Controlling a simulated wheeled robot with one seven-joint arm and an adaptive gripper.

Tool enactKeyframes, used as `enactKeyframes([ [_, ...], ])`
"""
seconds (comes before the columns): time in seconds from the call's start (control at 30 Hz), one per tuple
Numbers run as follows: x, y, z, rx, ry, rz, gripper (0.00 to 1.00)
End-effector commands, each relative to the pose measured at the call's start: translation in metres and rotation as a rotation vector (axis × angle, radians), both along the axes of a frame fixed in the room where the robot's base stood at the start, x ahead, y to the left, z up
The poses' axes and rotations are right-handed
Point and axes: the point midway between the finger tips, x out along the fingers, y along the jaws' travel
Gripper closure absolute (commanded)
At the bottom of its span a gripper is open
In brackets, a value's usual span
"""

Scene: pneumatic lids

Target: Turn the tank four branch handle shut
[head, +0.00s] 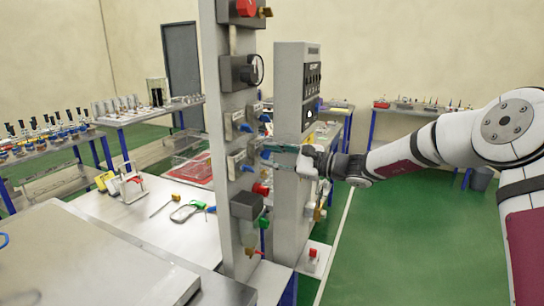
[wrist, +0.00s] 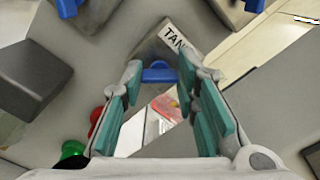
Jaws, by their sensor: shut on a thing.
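In the head view my gripper (head: 265,151) reaches in from the right to the grey valve panel (head: 232,262), at the panel's middle height. The fingertips' contact is too small to make out in the head view.
Other blue handles (wrist: 68,8) (wrist: 255,5) are close by on the panel. A dark box (wrist: 32,80), a red knob (wrist: 96,120) and a green knob (wrist: 72,150) sit to the left. A grey cabinet (head: 290,215) stands beside the panel. Green floor (head: 400,240) is clear at right.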

Motion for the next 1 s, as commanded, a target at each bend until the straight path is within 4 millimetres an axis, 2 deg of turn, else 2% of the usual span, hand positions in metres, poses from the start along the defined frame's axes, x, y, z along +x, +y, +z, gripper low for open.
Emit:
enactKeyframes([
  [0.03, 0.001, -0.002, -0.002, -0.003, 0.003, -0.003, 0.67],
  [0.1, 0.001, -0.001, -0.002, -0.003, 0.003, -0.003, 0.52],
  [0.4, 0.0, -0.001, -0.001, -0.001, 0.0, -0.001, 0.52],
  [0.53, -0.002, -0.009, -0.001, -0.002, 0.002, -0.004, 0.52],
  [0.67, -0.009, -0.028, 0.0, -0.002, 0.001, -0.005, 0.52],
  [1.0, -0.031, -0.09, -0.001, -0.002, 0.002, -0.006, 0.52],
])
